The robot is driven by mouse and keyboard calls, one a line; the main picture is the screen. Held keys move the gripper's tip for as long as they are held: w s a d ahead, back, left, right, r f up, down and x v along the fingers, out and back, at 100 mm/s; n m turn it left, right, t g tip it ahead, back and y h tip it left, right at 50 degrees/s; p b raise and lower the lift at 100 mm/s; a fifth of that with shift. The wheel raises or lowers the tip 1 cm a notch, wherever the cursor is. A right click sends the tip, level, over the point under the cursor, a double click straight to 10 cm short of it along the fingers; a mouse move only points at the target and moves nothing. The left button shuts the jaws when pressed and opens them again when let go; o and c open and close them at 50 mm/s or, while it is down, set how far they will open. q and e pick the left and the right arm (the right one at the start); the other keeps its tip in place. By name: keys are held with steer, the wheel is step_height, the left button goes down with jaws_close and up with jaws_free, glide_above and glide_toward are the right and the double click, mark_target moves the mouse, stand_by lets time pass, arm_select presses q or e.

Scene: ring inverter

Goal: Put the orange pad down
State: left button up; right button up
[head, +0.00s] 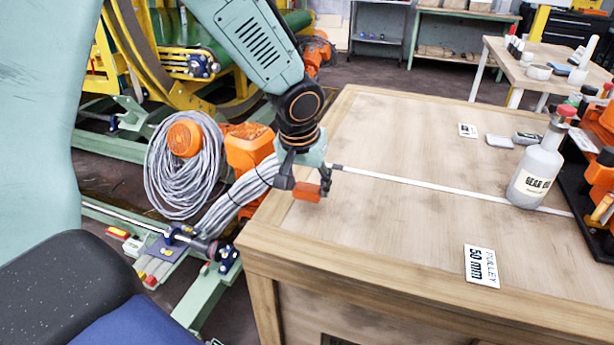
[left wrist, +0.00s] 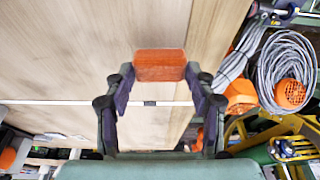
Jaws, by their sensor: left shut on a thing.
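The orange pad (head: 306,192) is a small block near the left edge of the wooden table (head: 400,140). My left gripper (head: 308,184) is shut on it, with the fingers on either side. In the left wrist view the orange pad (left wrist: 160,65) sits between the fingertips of the left gripper (left wrist: 158,72), over the table top. I cannot tell whether the pad touches the table or hangs just above it. My right gripper is not in view.
A white strip (head: 440,185) crosses the table. A gear oil bottle (head: 537,170) stands at the right, and a "PULLEY 50 mm" label (head: 481,265) lies near the front. Coiled grey cable (head: 185,165) and orange machinery are left of the table. The table's middle is clear.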

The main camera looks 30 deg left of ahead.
mark_target(310, 190)
arm_select(q)
steer(key=shift+f+b, duration=0.4)
steer(key=shift+f, duration=0.85)
steer(key=shift+f, duration=0.15)
steer(key=o, duration=1)
steer(key=p+v, duration=0.1)
steer(key=v, duration=0.1)
steer(key=p+v, duration=0.1)
steer(key=v, duration=0.1)
steer(key=p+v, duration=0.1)
steer(key=v, duration=0.1)
steer(key=shift+w+d+r, duration=0.2)
steer(key=shift+d+r, duration=0.05)
steer(key=shift+r, duration=0.1)
steer(key=shift+s+r+p, duration=0.25)
steer(key=shift+r+p, duration=0.05)
steer(key=shift+r, duration=0.25)
